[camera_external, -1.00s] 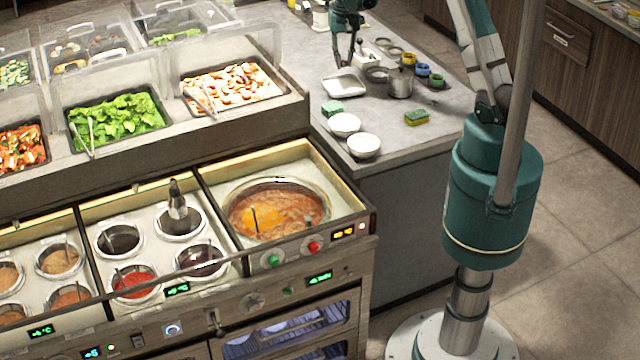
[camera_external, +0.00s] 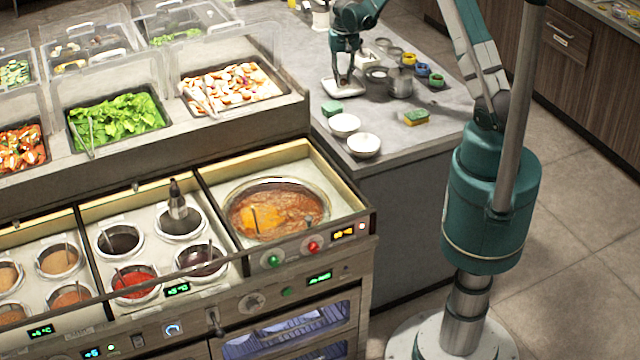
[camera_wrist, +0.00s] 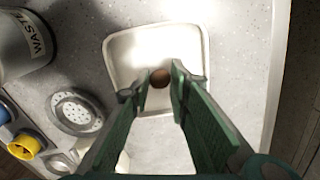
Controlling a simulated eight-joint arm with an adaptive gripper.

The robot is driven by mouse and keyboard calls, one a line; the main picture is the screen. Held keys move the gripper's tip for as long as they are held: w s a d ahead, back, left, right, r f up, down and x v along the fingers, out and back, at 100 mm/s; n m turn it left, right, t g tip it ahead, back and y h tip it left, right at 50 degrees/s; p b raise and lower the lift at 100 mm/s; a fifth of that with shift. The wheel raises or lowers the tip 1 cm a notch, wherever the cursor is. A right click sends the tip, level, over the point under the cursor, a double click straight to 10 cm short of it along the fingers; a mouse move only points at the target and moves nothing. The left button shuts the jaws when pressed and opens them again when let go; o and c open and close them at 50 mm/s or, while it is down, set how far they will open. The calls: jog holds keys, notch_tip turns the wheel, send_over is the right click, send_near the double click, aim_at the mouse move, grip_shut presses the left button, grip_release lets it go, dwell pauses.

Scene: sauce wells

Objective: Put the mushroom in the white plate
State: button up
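The white plate (camera_external: 333,93) is a squarish shallow dish on the grey counter; in the wrist view it lies beneath my gripper (camera_wrist: 160,82). In the external view my gripper (camera_external: 343,80) is low over the plate, and the mushroom is too small to make out there.
A metal pot (camera_external: 400,84) and blue and yellow cups (camera_external: 422,69) stand right of the plate. Two white bowls (camera_external: 345,124) and sponges (camera_external: 416,117) are nearer the front. A perforated metal dish (camera_wrist: 75,110) and a container marked WASTE (camera_wrist: 22,45) show in the wrist view.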

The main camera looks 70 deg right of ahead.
aim_at(343, 79)
jog(key=shift+f, duration=0.6)
jog(key=o, duration=0.7)
jog(key=shift+r+p, duration=0.7)
jog(key=shift+r, duration=2.8)
